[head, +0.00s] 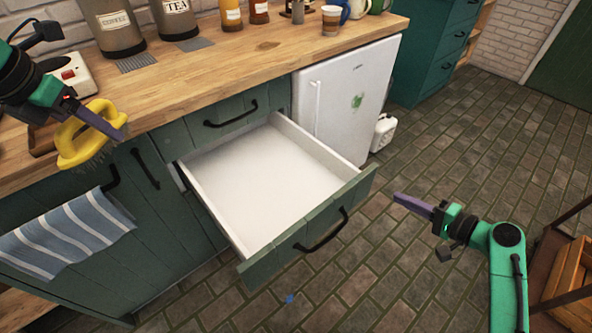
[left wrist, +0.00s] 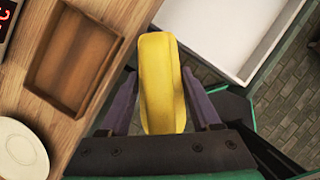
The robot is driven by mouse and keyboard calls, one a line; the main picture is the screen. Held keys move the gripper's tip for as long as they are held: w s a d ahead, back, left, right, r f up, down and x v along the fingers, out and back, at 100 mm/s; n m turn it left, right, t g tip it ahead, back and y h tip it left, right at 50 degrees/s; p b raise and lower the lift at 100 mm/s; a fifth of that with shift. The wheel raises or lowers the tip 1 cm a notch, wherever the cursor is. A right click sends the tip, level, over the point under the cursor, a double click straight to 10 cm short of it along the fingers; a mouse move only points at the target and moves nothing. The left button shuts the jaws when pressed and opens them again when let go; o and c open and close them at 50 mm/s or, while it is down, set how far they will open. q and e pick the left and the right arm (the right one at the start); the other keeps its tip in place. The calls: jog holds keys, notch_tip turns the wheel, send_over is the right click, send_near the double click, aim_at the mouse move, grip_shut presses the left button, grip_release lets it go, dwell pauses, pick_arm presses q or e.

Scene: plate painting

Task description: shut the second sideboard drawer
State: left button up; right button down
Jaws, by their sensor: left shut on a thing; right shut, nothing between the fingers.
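The open sideboard drawer (head: 260,254) is pulled far out below a shut upper drawer (head: 215,133). It is white inside and looks empty, with a green front and a dark bar handle (head: 322,237). Part of the drawer also shows in the left wrist view (left wrist: 232,30). My right gripper (head: 400,198) is shut and empty, in the air to the right of the drawer front and apart from it. My left gripper (head: 98,120) is shut on a yellow brush (head: 76,152) above the counter's front edge, left of the drawer. The brush also shows in the left wrist view (left wrist: 160,80).
The wooden counter (head: 200,85) bears canisters, jars and cups at the back. A wooden tray (left wrist: 72,62) and a white plate (left wrist: 20,148) lie on it. A striped towel (head: 65,238) hangs on the sideboard. A white fridge (head: 345,100) stands right of the drawer; brick floor lies before it.

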aim_at(367, 180)
jog(key=x, duration=0.7)
jog(key=shift+w+r, duration=0.1)
jog(key=shift+r, duration=0.3)
jog(key=shift+w+a, duration=0.4)
jog(key=shift+w, duration=0.05)
